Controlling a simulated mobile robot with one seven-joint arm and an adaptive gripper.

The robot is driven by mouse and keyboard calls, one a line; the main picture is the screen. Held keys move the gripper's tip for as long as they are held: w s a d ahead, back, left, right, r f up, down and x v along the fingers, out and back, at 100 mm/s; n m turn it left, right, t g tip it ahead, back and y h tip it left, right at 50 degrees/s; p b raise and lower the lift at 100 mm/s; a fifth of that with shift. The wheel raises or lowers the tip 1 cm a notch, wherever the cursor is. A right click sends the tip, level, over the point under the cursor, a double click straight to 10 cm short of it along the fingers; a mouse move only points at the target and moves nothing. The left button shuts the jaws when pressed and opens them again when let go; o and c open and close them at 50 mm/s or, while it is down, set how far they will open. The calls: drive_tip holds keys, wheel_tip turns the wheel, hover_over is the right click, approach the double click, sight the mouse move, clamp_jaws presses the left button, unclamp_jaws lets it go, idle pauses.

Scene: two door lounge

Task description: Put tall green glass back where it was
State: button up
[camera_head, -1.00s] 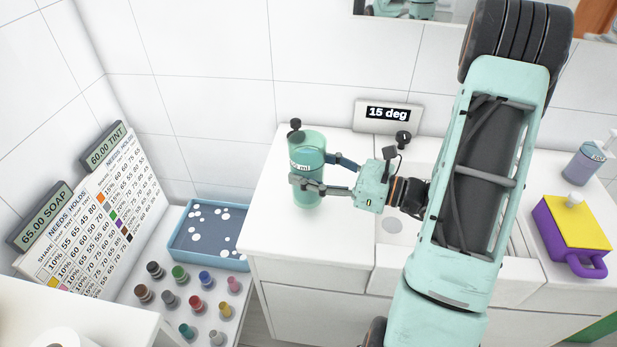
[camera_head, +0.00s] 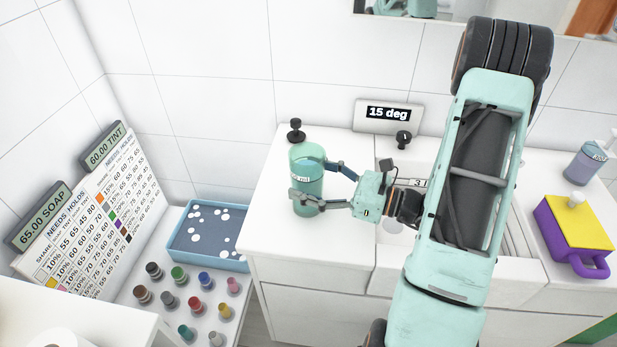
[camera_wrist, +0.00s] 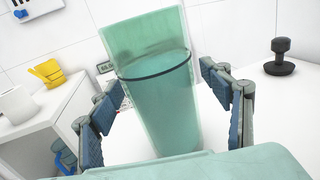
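The tall green glass (camera_head: 307,178) is translucent and carries a small white "ml" label. It stands upright on the white counter's left part, left of the sink. My gripper (camera_head: 322,182) reaches in from the right with a finger on each side of it. In the wrist view the glass (camera_wrist: 160,110) fills the middle. The finger pads of my gripper (camera_wrist: 158,105) tilt outward, with gaps to the glass, so it looks open. The glass's base is hidden behind my gripper's body in the wrist view.
A black knob-shaped object (camera_head: 295,130) stands close behind the glass. A "15 deg" sign (camera_head: 388,115) and another black knob (camera_head: 403,138) are behind my arm. Left and lower are a blue tray (camera_head: 185,245) and several small coloured pegs. The counter (camera_head: 285,235) in front is clear.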

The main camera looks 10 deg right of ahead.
drive_tip(key=shift+r+p, duration=0.3)
drive_tip(key=b+v, duration=0.1)
drive_tip(key=v, duration=1.1)
drive_tip(key=shift+f, duration=0.1)
